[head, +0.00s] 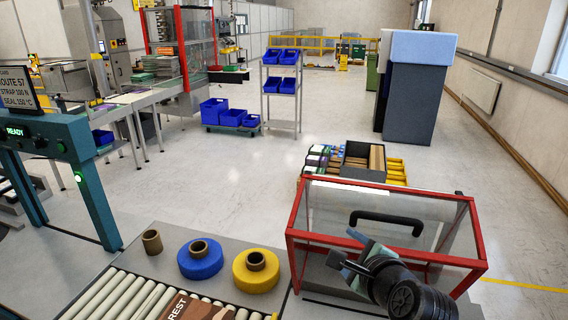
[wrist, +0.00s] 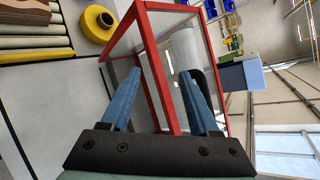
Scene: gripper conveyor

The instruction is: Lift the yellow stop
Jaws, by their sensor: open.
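My gripper (head: 350,262) is open and empty, in front of the red-framed clear guard box (head: 384,189). In the wrist view its two blue fingers (wrist: 160,76) stand apart, with the red frame (wrist: 155,70) seen beyond and between them. A small bit of yellow (head: 275,316) shows at the bottom edge of the head view beside the conveyor rollers. It is cut off, and I cannot tell whether it is the yellow stop. A yellow tape roll (head: 256,279) lies left of the guard and also shows in the wrist view (wrist: 98,24).
A black handle (head: 386,217) is on the guard. A blue tape roll (head: 201,264) and a brown core (head: 151,242) stand on the grey top behind the conveyor rollers (head: 118,296). A brown box (head: 195,308) is on the rollers. Crates (head: 365,160) stand behind the guard.

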